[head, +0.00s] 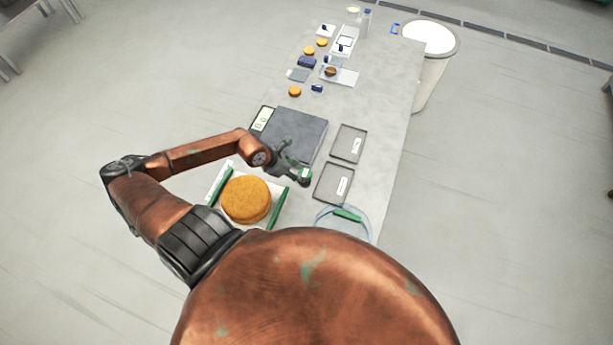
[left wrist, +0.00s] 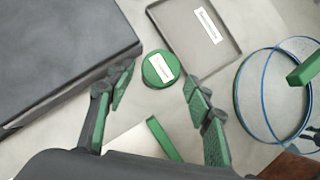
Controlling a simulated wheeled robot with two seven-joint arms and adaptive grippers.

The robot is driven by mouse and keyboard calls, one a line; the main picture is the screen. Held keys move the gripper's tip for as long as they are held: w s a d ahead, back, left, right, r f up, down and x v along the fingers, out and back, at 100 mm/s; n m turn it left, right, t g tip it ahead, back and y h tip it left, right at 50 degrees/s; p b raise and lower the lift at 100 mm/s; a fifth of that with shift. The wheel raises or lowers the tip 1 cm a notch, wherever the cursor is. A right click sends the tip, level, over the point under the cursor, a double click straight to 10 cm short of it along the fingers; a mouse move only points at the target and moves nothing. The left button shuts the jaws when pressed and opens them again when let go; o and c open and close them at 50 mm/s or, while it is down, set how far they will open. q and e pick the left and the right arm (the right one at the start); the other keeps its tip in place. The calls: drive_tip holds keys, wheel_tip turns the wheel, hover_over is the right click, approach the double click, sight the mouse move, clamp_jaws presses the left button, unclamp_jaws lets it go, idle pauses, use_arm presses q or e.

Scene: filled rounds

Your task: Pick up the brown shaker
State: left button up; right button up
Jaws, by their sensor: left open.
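I cannot clearly make out a brown shaker in either view. My left gripper (head: 298,175) is open above the table, just in front of the dark flat scale (head: 303,130). In the left wrist view, a green round thing (left wrist: 160,68) with a white label lies between and beyond the spread fingertips (left wrist: 158,90), not gripped. From above I cannot tell how tall it is. In the head view it is at the gripper's tip, partly hidden. My right gripper is not in view.
A large round orange-brown thing (head: 246,199) sits between green bars beside the gripper. Two grey labelled trays (head: 336,171) and a clear round container (head: 342,220) are to the right. Small items crowd the table's (head: 385,130) far end. A white bin (head: 430,70) stands beyond the right edge.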

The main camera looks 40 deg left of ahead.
sight(305, 173)
use_arm(q)
drive_tip(key=shift+w+d+f, duration=0.1)
drive_tip(key=shift+w+f, duration=0.1)
drive_tip(key=shift+f, duration=0.05)
drive_tip(key=p+x, duration=0.1)
drive_tip(key=x, duration=0.2)
drive_tip(key=shift+w+d+f, duration=0.15)
drive_tip(key=shift+f, duration=0.1)
drive_tip(key=shift+w+d+f+p, duration=0.1)
drive_tip(key=shift+w+f+p, duration=0.2)
drive_tip(key=shift+f, duration=0.15)
drive_tip(key=shift+s, duration=0.1)
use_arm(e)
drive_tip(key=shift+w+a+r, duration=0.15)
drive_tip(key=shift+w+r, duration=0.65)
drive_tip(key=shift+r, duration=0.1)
use_arm(q)
drive_tip(key=shift+c, duration=0.5)
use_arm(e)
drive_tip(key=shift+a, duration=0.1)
use_arm(q)
drive_tip(key=c, duration=0.9)
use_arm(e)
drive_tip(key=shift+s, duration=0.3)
use_arm(q)
drive_tip(key=shift+r, duration=0.1)
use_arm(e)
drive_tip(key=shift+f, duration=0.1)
